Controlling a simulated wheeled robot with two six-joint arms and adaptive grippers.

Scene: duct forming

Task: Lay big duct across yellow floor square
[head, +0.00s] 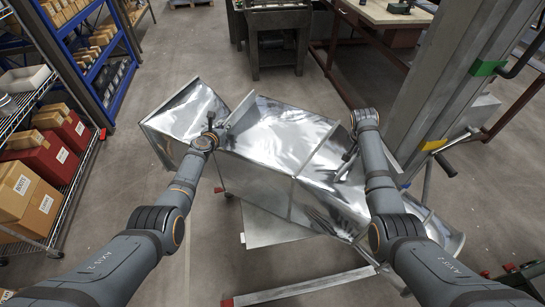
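A big shiny sheet-metal duct (265,140) lies in front of me, running from the upper left to the lower right. It has several joined sections, and its left end section (185,108) is angled. My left gripper (212,125) is at the duct's upper left part, by a raised metal edge. My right gripper (346,165) is against the duct's right part. Both gripper tips are small and dark, and I cannot tell whether either is closed on the metal. I cannot make out a yellow floor square in this view.
A flat metal sheet (268,226) and a bar with a red end (300,287) lie low below the duct. Shelves with boxes (35,195) stand left. A tall grey machine column (440,75) stands right. A workbench (390,12) is behind. Grey floor is open at left.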

